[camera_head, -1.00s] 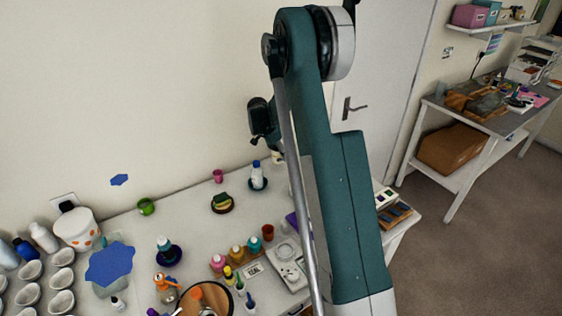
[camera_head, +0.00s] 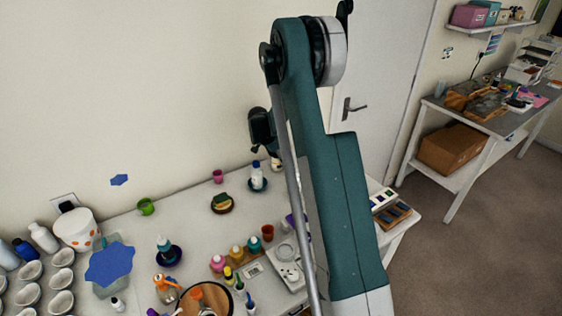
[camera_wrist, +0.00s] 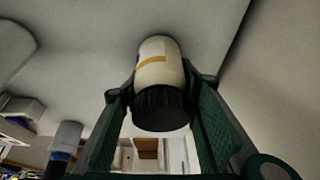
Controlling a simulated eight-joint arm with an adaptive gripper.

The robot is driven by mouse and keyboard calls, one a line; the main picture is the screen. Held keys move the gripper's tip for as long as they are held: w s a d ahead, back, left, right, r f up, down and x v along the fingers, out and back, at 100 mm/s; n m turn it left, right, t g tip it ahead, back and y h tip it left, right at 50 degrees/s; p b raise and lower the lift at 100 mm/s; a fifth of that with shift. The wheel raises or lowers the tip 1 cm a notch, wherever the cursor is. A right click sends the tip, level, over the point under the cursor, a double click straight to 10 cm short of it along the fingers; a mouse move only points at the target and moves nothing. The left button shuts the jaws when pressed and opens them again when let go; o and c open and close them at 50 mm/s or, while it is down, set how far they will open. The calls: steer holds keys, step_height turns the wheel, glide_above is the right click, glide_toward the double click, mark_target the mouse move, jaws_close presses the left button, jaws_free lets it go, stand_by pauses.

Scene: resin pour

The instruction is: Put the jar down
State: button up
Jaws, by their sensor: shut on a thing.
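In the wrist view the jar (camera_wrist: 158,62) has a pale body, a yellow-orange band and a ribbed black lid. It sits between the two green-padded fingers of my gripper (camera_wrist: 158,92), which is shut on it. The lid end points toward the bottom of the wrist picture. In the head view my arm hides most of my gripper. A small pale shape (camera_head: 276,164) beside the arm, above the back of the worktable (camera_head: 190,205), may be the jar, but I cannot tell surely. I cannot see whether the jar touches a surface.
A white-and-blue bottle (camera_head: 257,180) and a dark round dish (camera_head: 221,204) stand near the table's back. Small coloured bottles (camera_head: 236,254) and a white device (camera_head: 288,272) are in front. White cups (camera_head: 30,270) crowd the left. Bare tabletop lies between the green cup (camera_head: 146,206) and the dish.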

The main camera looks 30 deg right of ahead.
steer(key=shift+f, duration=0.15)
steer(key=o, duration=1)
steer(key=shift+r, duration=0.2)
steer(key=shift+v, duration=5.95)
